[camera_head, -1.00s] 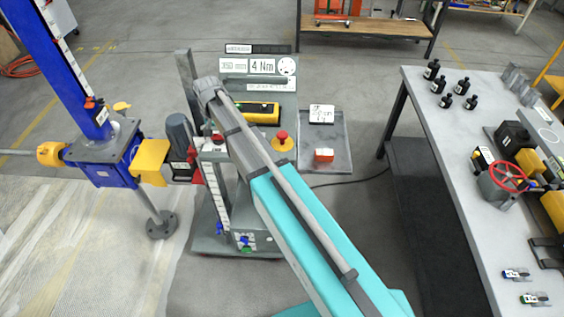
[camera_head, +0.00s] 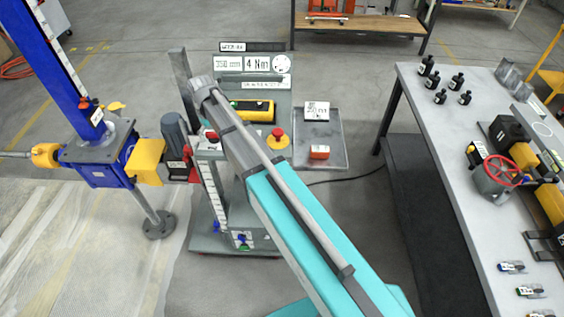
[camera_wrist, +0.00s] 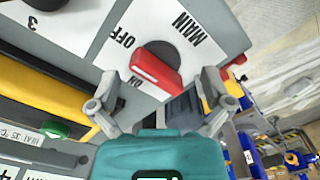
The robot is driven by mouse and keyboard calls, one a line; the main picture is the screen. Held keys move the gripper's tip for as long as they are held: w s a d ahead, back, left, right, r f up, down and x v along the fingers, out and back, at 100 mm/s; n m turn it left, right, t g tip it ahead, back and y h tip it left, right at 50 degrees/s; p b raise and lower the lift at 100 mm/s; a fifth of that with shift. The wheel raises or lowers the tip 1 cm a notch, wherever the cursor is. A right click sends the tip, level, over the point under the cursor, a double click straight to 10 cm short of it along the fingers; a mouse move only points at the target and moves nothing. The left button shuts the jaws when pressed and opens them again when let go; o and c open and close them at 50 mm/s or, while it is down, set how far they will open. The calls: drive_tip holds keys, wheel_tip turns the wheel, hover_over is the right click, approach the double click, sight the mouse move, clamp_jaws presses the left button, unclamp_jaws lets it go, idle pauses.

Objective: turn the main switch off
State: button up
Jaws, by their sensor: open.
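The main switch (camera_wrist: 155,71) shows in the wrist view as a red bar handle on a dark round base. Its white plate (camera_wrist: 88,29) reads MAIN, OFF and ON. My gripper (camera_wrist: 157,92) is open, with one finger on each side of the handle's near end. I cannot tell whether either finger touches it. In the head view my arm hides the gripper, and I cannot make out the switch.
The console carries a yellow box (camera_head: 258,112) and a red stop button (camera_head: 278,133). A grey tray (camera_head: 328,138) stands to its right. The blue screw jack (camera_head: 98,165) is on the left. A workbench (camera_head: 455,140) fills the right, with floor between.

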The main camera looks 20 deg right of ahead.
sight(213, 133)
drive_tip(key=n, duration=0.3)
drive_tip(key=shift+w+n, duration=0.15)
drive_tip(key=shift+n, duration=0.25)
drive_tip(key=n, duration=0.5)
wheel_tip(213, 133, up, 14)
drive_tip(key=p, duration=1.4)
drive_tip(key=s+d+f+m+b, duration=0.6)
drive_tip(key=s+d+m, duration=0.1)
drive_tip(key=s+d, duration=0.2)
drive_tip(key=s+d+f+m+b, duration=0.6)
drive_tip(key=s+d, duration=0.3)
drive_tip(key=s, duration=0.3)
drive_tip(key=shift+d+m, duration=0.25)
drive_tip(key=shift+m, duration=0.35)
idle(1.0)
